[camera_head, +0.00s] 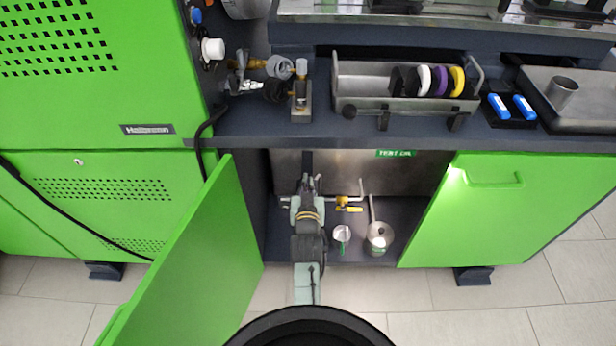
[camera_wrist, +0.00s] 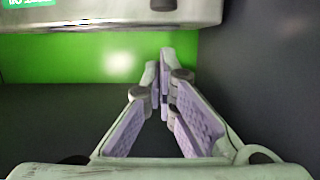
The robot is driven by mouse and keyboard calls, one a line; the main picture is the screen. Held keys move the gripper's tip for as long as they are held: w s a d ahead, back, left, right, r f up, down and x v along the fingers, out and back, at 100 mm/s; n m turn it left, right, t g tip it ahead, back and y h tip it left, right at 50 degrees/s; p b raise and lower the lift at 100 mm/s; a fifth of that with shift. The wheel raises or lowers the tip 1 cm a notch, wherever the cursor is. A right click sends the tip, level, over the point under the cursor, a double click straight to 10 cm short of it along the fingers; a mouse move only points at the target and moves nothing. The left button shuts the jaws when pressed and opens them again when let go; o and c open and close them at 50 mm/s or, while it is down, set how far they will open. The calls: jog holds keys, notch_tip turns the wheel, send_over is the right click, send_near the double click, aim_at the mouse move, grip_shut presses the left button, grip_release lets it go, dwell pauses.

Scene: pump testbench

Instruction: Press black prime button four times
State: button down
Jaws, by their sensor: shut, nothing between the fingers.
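My gripper (camera_head: 309,183) is inside the open lower cabinet, in front of the steel test oil tank (camera_head: 345,170). In the wrist view its fingers are shut with nothing between them (camera_wrist: 164,66). The fingertips point toward the space below the tank's lower edge (camera_wrist: 90,38). A small dark part (camera_wrist: 163,4) shows at the top edge of the wrist view, on the tank; I cannot tell if it is the black prime button. In the head view I cannot make out the button for certain.
A yellow-handled valve (camera_head: 347,204) is right of my gripper. A white cup (camera_head: 342,233) and a metal can (camera_head: 379,237) stand on the cabinet floor. The open green door (camera_head: 195,260) is left; another green door (camera_head: 510,205) is right. The bench top (camera_head: 250,125) overhangs.

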jog(key=shift+v, duration=1.65)
jog(key=shift+r, duration=0.1)
